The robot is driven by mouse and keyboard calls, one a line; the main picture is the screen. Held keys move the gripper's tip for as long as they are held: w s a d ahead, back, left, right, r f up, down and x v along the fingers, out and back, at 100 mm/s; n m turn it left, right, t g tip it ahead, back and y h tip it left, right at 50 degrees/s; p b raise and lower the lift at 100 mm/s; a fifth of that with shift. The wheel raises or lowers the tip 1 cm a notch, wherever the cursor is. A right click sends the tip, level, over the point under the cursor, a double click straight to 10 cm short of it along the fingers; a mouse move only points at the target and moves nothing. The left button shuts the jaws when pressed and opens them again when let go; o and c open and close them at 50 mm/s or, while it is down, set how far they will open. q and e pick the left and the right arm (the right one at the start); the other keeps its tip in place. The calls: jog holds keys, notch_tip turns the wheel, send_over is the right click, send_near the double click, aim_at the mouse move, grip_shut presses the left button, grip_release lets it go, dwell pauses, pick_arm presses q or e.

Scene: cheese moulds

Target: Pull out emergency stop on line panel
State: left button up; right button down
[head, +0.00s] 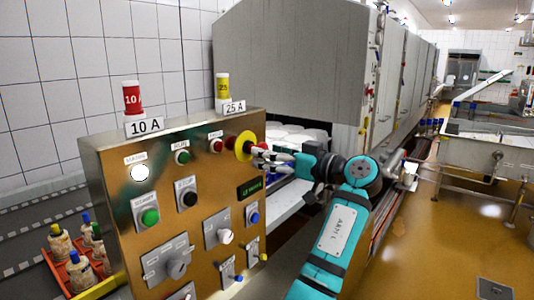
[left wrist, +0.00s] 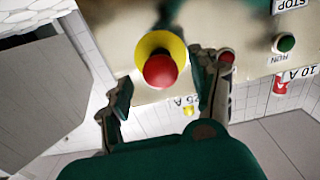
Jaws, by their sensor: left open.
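The emergency stop has a red cap on a yellow collar (head: 243,146) at the upper right of the line panel (head: 115,165). In the left wrist view its round red cap (left wrist: 160,71) faces the camera in front of the yellow collar. My left gripper (head: 264,157) is open just right of the collar in the head view, partly hiding the cap. In the left wrist view the fingers of my left gripper (left wrist: 164,80) stand apart on either side of the button; contact cannot be told. My right gripper is not in view.
The panel also carries a red lamp (head: 216,146), a green lamp (head: 182,157), a white lamp (head: 140,173), a green button (head: 150,217) and several switches. Red (head: 132,98) and yellow (head: 222,87) fuses stand on top. A crate of bottles (head: 88,289) sits lower left.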

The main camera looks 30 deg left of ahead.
pick_arm(q)
jog(key=d, duration=1.1)
jog(key=shift+s, duration=0.35)
